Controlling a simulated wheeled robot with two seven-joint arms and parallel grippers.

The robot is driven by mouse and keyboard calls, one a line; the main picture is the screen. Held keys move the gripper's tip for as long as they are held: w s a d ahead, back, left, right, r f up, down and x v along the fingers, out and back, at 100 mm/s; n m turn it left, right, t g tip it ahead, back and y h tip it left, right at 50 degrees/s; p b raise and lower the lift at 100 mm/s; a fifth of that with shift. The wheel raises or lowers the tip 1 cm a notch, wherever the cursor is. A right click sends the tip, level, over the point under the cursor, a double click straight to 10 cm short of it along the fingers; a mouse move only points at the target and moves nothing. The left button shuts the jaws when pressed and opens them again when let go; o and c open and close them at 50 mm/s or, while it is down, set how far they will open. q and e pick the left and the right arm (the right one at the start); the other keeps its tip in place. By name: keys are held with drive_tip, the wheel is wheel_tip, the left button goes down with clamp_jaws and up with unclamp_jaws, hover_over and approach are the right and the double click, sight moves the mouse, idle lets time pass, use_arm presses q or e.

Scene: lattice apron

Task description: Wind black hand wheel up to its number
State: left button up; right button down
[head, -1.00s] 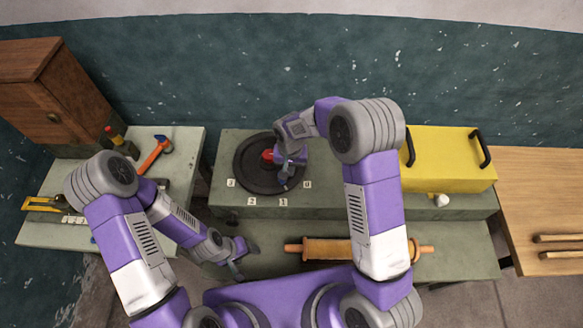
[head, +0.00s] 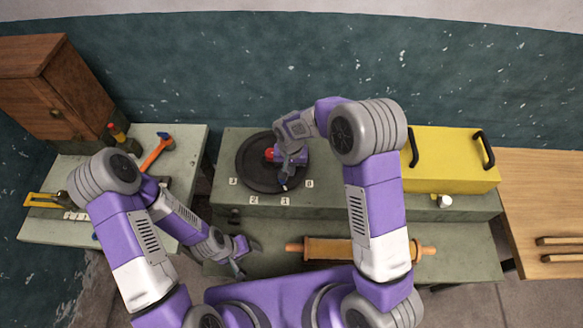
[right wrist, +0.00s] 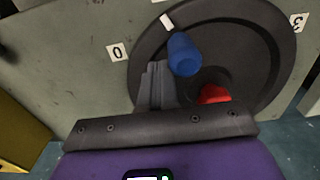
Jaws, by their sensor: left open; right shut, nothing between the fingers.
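The black hand wheel (head: 247,181) lies flat on the grey-green bench, with number tags 3, 2, 1 and 0 around its front side. It has a red part (right wrist: 214,94) near its middle and a blue knob (right wrist: 184,54) standing up from its face. A white mark (right wrist: 167,21) shows near its rim in the right wrist view. My right gripper (head: 287,178) is over the wheel, shut and empty. Its fingers show beside the blue knob in the right wrist view; I cannot tell whether they touch it. My left gripper (head: 240,262) is open, in front of the bench and away from the wheel.
A yellow box (head: 450,160) with black handles stands right of the wheel, with a small white item (head: 445,201) before it. A rolling pin (head: 335,249) lies on the lower shelf. A hammer (head: 157,152) lies on the left table. Sticks lie on the wooden table (head: 545,195).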

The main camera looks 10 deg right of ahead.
use_arm(q)
drive_tip(key=shift+f, duration=0.25)
use_arm(e)
drive_tip(key=shift+s+a, duration=0.1)
drive_tip(key=shift+a, duration=0.4)
idle(0.8)
drive_tip(key=shift+d, duration=0.1)
use_arm(q)
drive_tip(key=shift+f+b, duration=0.1)
drive_tip(key=shift+b, duration=0.25)
use_arm(e)
drive_tip(key=shift+w+d, duration=0.2)
drive_tip(key=shift+d, duration=1.25)
drive_tip(key=shift+r, duration=0.1)
use_arm(q)
wheel_tip(320, 180, up, 5)
drive_tip(key=p, duration=0.5)
use_arm(e)
wheel_tip(320, 180, up, 8)
use_arm(q)
drive_tip(key=shift+s, duration=0.1)
use_arm(e)
drive_tip(key=shift+s, duration=0.1)
